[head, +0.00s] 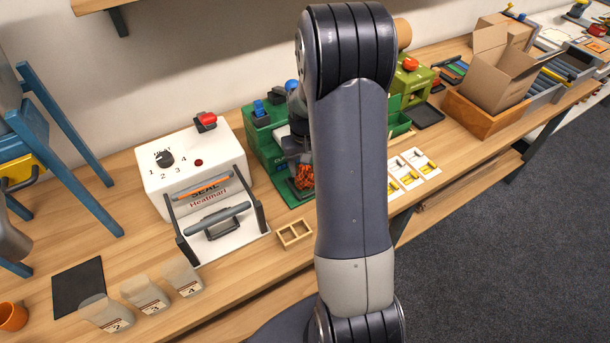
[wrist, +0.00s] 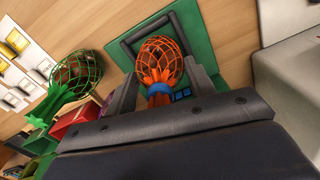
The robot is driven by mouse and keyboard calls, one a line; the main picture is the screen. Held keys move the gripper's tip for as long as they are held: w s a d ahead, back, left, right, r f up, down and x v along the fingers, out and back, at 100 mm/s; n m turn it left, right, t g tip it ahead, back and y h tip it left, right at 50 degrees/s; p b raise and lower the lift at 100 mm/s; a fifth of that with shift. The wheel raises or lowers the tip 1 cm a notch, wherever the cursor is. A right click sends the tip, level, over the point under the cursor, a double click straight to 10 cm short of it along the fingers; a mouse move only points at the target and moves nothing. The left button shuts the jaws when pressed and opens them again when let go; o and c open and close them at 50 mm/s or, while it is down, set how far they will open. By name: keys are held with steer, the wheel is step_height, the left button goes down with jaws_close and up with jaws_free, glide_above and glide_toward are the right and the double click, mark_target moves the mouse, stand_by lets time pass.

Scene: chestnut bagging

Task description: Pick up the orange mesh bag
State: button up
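The orange mesh bag (wrist: 160,62) lies over a dark frame on a green base in the wrist view. Its gathered orange neck, with a blue-purple band, points toward my gripper (wrist: 163,76). The two fingers stand apart, one on each side of the neck, with gaps visible on both sides. My gripper is open and holds nothing. In the head view the orange mesh bag (head: 304,177) shows small beside my arm, which hides part of the area around it.
A green mesh bag (wrist: 76,72) with brown contents lies left in the wrist view. The white heat sealer (head: 196,172) stands left of the green station in the head view. A small wooden divided tray (head: 294,233) and white cards (head: 414,167) lie nearby.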

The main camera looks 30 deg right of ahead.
steer(key=c, duration=0.5)
steer(key=shift+r, duration=0.1)
steer(key=shift+c, duration=0.2)
